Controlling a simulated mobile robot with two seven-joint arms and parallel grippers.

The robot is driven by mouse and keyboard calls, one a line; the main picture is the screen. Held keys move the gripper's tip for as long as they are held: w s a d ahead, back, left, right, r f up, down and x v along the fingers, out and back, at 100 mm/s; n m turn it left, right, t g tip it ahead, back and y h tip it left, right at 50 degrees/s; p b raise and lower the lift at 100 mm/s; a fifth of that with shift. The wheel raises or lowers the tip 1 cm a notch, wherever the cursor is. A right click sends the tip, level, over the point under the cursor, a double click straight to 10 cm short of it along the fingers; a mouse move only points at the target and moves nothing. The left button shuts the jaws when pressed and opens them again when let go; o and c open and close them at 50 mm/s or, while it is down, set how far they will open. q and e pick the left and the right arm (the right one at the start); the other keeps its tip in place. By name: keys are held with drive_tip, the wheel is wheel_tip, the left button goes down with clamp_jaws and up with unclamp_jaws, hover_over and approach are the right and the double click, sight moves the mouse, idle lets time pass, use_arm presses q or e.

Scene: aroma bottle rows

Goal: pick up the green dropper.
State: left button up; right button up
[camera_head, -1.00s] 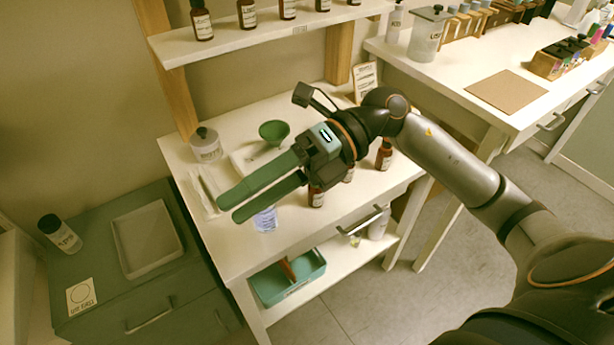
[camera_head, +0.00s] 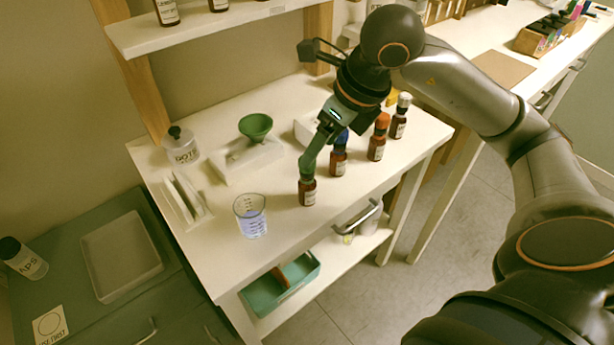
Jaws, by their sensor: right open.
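A brown bottle (camera_head: 307,193) stands at the near left end of a row on the white table. Its green dropper (camera_head: 306,172) sits on top, partly hidden by my gripper. My right gripper (camera_head: 308,158) points down with its green-grey fingers at the top of this dropper. It is open, though the gap between the fingers is hard to see. I cannot tell whether the fingers touch the dropper. My left gripper is not in view.
Bottles with blue (camera_head: 339,157), orange (camera_head: 378,138) and white (camera_head: 400,117) tops stand close by in the row. A beaker (camera_head: 250,217) stands to the left. A shelf (camera_head: 205,32) hangs above.

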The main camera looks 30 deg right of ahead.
sight(307, 179)
drive_tip(key=x, duration=0.5)
drive_tip(key=shift+w+a+f, duration=0.1)
drive_tip(key=shift+w+a, duration=0.25)
drive_tip(key=shift+w, duration=0.1)
drive_tip(key=shift+c, duration=0.4)
drive_tip(key=c, duration=0.7)
